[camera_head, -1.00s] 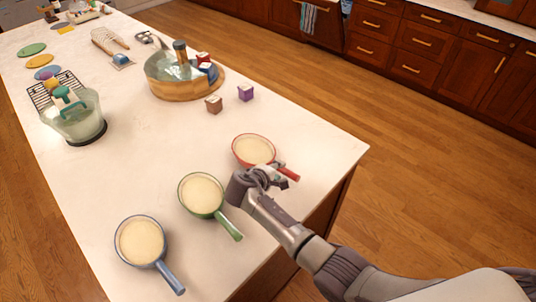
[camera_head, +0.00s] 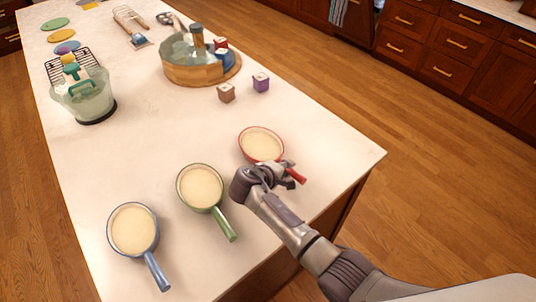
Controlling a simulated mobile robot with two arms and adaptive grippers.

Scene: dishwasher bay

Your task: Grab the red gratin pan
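The red gratin pan (camera_head: 261,144) sits on the white countertop near its right edge, filled with something pale. Its short red handle points down and to the right. My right gripper (camera_head: 287,174) is at that handle, with its fingers overlapping it in the picture. The end of the handle shows just past the fingers. Whether the fingers are closed on the handle cannot be made out. The pan appears to rest on the counter. My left gripper is not in view.
A green pan (camera_head: 201,187) is left of my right gripper, and a blue pan (camera_head: 133,231) is farther left. A brown block (camera_head: 226,93) and a purple block (camera_head: 261,83) lie beyond the red pan, near a round wooden tray (camera_head: 190,77). The counter's middle is clear.

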